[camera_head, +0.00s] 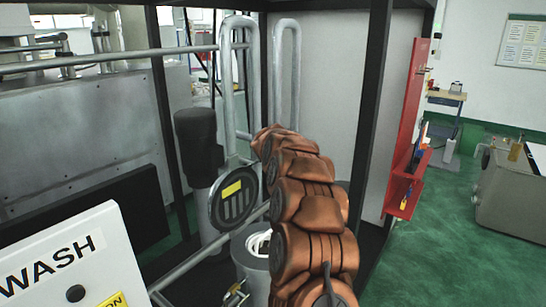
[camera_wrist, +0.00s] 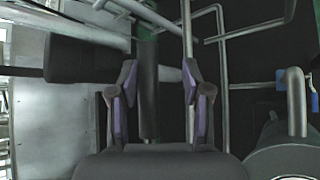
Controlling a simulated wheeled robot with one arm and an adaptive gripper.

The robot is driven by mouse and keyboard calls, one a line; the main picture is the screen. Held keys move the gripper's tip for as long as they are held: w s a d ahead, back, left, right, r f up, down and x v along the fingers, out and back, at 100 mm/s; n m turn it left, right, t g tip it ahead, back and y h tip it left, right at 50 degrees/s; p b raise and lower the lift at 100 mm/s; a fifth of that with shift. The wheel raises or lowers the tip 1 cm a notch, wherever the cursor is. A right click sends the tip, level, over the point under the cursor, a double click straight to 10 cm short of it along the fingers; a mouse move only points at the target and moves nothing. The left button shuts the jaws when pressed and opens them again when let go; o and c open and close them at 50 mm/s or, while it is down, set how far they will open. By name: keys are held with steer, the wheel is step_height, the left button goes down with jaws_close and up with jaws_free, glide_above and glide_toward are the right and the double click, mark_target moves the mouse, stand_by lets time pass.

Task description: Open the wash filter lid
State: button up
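The wash filter lid (camera_head: 233,200) is a dark round disc with a yellow label. It stands tilted up, its face toward the head camera, beside the grey filter housing (camera_head: 252,262). The housing's top looks open, with white material inside, partly hidden by my arm. In the head view my gripper is hidden behind my arm. In the wrist view my gripper (camera_wrist: 159,92) has its two purple-padded fingers apart. A dark upright bar shows between them, with gaps on both sides; I cannot tell whether it is the lid's edge.
The white WASH panel (camera_head: 70,262) is at lower left. Upright pipe loops (camera_head: 285,75) and a dark-topped cylinder (camera_head: 197,150) stand behind the lid. Black frame posts (camera_head: 372,110) and a red tool rack (camera_head: 408,130) are to the right. Green floor (camera_head: 440,235) at right is clear.

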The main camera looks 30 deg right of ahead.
steer(key=v, duration=1.2)
stand_by(0.5)
